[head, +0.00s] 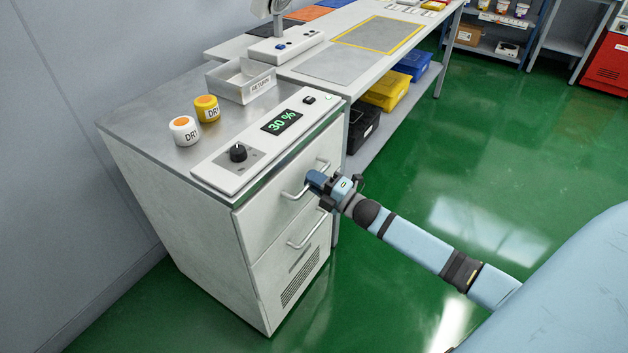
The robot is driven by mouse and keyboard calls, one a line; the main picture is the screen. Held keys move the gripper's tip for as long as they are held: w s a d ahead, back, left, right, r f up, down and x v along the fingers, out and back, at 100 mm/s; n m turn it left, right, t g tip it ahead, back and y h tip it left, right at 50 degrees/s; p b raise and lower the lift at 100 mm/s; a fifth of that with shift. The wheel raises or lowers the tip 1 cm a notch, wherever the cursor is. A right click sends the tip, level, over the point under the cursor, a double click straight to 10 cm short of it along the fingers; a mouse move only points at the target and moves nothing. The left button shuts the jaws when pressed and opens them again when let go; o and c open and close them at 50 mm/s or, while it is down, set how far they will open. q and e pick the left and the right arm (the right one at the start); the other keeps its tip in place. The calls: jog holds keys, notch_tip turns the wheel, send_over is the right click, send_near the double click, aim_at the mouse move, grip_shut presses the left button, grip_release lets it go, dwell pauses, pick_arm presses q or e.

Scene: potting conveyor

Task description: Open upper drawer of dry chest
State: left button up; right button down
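The dry chest (185,212) is a white cabinet with a grey metal top, left of centre. Its upper drawer (262,218) looks flush with the front. The upper drawer's bar handle (290,195) is partly hidden behind my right gripper (313,181). The gripper's blue fingers overlap the middle of this handle, at or touching it. Whether they are closed around the bar cannot be made out. The lower drawer (285,268) has its own bar handle (308,232) and also looks shut. My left gripper is not in view.
A control panel with a 30 % display (281,122) and knob (238,152) tops the chest. Two labelled jars (184,131) and a RETURN tray (242,82) stand there. A bench (335,62) with bins (388,90) below adjoins behind. The green floor at right is clear.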

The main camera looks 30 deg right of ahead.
pick_arm(q)
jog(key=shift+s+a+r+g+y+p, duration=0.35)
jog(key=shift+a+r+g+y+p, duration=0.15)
jog(key=shift+p, duration=3.1)
pick_arm(e)
jog(key=r+v, duration=0.2)
jog(key=v, duration=0.9)
jog(key=r+v, duration=0.2)
jog(key=v, duration=1)
jog(key=shift+s+d+r, duration=0.25)
jog(key=shift+s+d, duration=0.05)
jog(key=shift+s, duration=0.25)
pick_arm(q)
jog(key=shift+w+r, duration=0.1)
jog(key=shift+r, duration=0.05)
pick_arm(e)
jog(key=c, duration=1.1)
grip_release()
jog(key=shift+c, duration=0.2)
jog(key=v, duration=1.3)
jog(key=shift+s+d, duration=0.2)
jog(key=shift+s, duration=0.15)
jog(key=shift+s, duration=0.1)
